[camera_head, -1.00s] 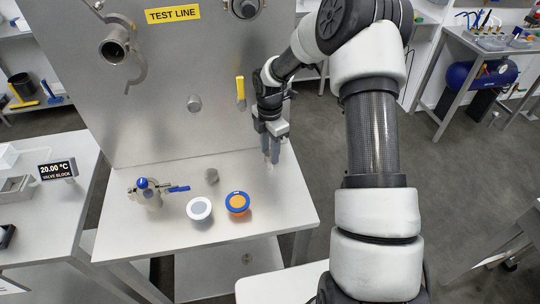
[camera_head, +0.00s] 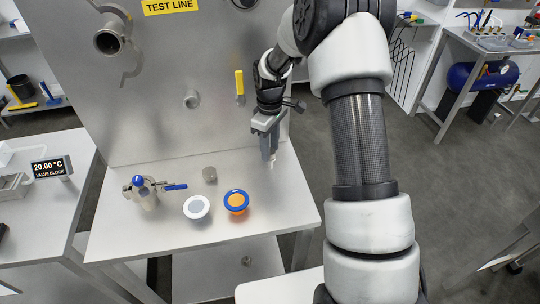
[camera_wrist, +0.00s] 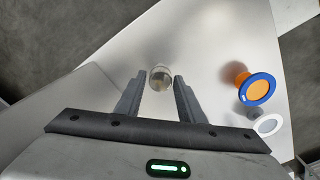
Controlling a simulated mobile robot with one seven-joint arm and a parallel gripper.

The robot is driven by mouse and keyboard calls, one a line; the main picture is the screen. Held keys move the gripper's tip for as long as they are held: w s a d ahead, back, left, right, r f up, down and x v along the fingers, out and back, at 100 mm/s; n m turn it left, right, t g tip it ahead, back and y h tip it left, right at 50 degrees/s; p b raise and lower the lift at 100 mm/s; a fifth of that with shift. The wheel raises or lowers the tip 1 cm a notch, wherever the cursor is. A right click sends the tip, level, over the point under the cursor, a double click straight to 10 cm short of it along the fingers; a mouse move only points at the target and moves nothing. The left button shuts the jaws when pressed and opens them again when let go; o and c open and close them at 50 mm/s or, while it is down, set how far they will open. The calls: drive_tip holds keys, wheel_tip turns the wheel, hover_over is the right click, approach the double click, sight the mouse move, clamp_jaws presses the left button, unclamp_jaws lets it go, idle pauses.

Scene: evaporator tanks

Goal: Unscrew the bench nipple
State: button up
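A short, round metallic piece that looks like the bench nipple (camera_wrist: 160,78) shows between my fingertips in the wrist view. My gripper (camera_wrist: 157,78) is open, with a gap between each finger and the piece. I cannot tell its exact height relative to the fingertips. In the head view my gripper (camera_head: 270,157) points down over the back right of the steel bench (camera_head: 270,222), and the piece is mostly or fully hidden there. A separate small grey metal fitting (camera_head: 210,174) stands left of my gripper.
A blue-rimmed orange cap (camera_head: 236,202) and a white cap (camera_head: 197,207) sit on the bench. A blue-handled valve (camera_head: 147,190) stands at left. Behind rises the steel panel (camera_head: 140,125) with a stub (camera_head: 191,98) and a yellow handle (camera_head: 240,82).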

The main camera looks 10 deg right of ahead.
drive_tip(key=m, duration=0.4)
drive_tip(key=shift+m+b, duration=0.3)
drive_tip(key=shift+b, duration=0.05)
drive_tip(key=m, duration=1.4)
drive_tip(key=shift+d+p, duration=0.1)
drive_tip(key=shift+p, duration=0.25)
clamp_jaws()
drive_tip(key=n+b, duration=0.1)
drive_tip(key=n, duration=0.2)
drive_tip(key=shift+f, duration=0.15)
drive_tip(key=shift+n, duration=1.1)
